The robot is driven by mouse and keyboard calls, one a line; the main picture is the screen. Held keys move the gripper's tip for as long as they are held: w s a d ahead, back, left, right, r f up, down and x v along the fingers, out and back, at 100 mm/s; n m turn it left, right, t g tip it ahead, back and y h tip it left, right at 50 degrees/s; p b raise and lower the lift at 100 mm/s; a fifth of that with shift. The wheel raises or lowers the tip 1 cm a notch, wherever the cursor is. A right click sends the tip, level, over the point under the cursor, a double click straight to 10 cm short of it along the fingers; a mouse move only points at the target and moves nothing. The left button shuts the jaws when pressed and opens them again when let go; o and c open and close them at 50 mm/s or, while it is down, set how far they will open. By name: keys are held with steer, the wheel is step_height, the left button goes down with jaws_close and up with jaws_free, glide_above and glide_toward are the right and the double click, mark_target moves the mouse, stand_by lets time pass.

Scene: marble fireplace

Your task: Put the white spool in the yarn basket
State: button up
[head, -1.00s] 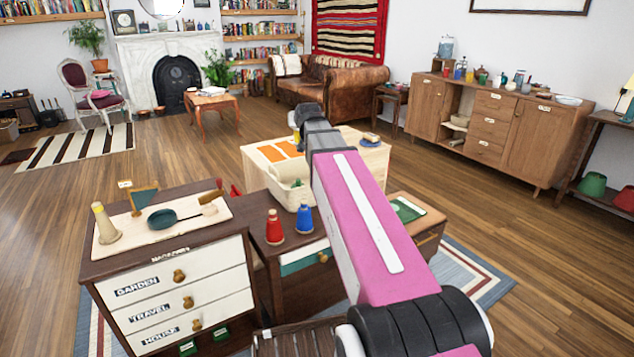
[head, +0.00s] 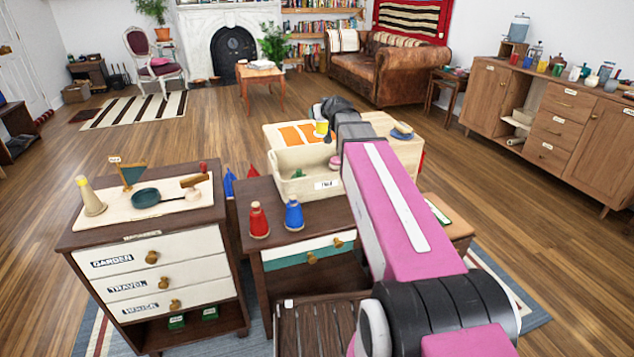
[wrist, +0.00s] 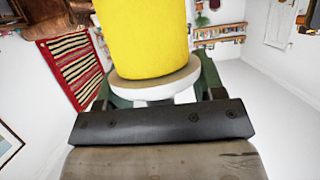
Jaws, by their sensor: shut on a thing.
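My gripper (head: 326,124) is at the far end of my pink arm, above the back part of the cream basket. It is shut on a yellow cylinder with a beige rim and a white part under it, which fills the top of the wrist view (wrist: 145,38); it also shows small in the head view (head: 321,129). The cream basket (head: 312,190) has a label on its front, too small to read surely, and holds green and pink things. A cream cone-shaped spool (head: 93,199) stands on the board at left. I cannot tell whether either is the white spool.
A drawer cabinet (head: 150,235) at left bears a board with a teal pan (head: 146,197). Behind the basket is a pale table with orange patches (head: 297,135).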

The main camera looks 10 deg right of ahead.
mark_target(293, 160)
steer(key=w+a+f+n+g+y, duration=0.1)
steer(key=a+f+n+g+y, duration=0.4)
steer(key=a+f+n+y, duration=0.45)
steer(key=shift+m+h, duration=0.55)
steer(key=shift+h, duration=0.2)
steer(key=shift+a+f, duration=0.25)
steer(key=shift+f, duration=1.55)
steer(key=shift+a+f, duration=0.3)
steer(key=shift+f, duration=1.45)
steer(key=shift+a+f, duration=0.25)
steer(key=shift+f, duration=1.55)
steer(key=o, duration=0.9)
steer(key=shift+f, duration=0.1)
steer(key=shift+o, duration=0.2)
steer(key=v, duration=0.7)
steer(key=shift+d+r, duration=0.2)
steer(key=shift+r, duration=0.1)
